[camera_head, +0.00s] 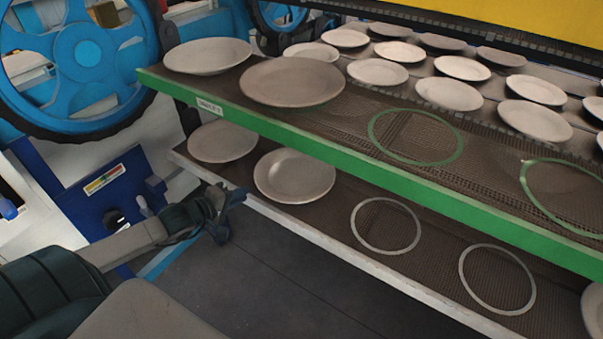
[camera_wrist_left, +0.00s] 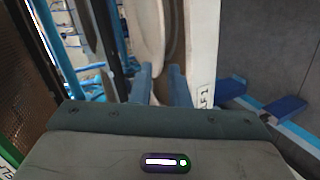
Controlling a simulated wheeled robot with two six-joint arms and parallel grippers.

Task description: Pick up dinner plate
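Round pale plates lie on a two-level rack. On the lower shelf are a plate (camera_head: 222,141) at the far left end and a larger plate (camera_head: 294,176) beside it. On the upper shelf are a plate (camera_head: 207,55) and a large brownish plate (camera_head: 291,81). My left gripper (camera_head: 228,212) is open and empty just off the lower shelf's left front edge, short of the plates. In the left wrist view, its blue fingers (camera_wrist_left: 160,86) stand apart, with a plate (camera_wrist_left: 150,28) edge-on beyond them. My right gripper is not in view.
The upper shelf's green edge (camera_head: 380,176) overhangs the lower shelf, whose white front edge (camera_head: 330,240) runs beside my gripper. Empty rings (camera_head: 386,226) mark bare mesh. A blue wheel (camera_head: 88,52) stands at left. More plates (camera_head: 448,93) fill the rack behind. The dark floor (camera_head: 270,290) is clear.

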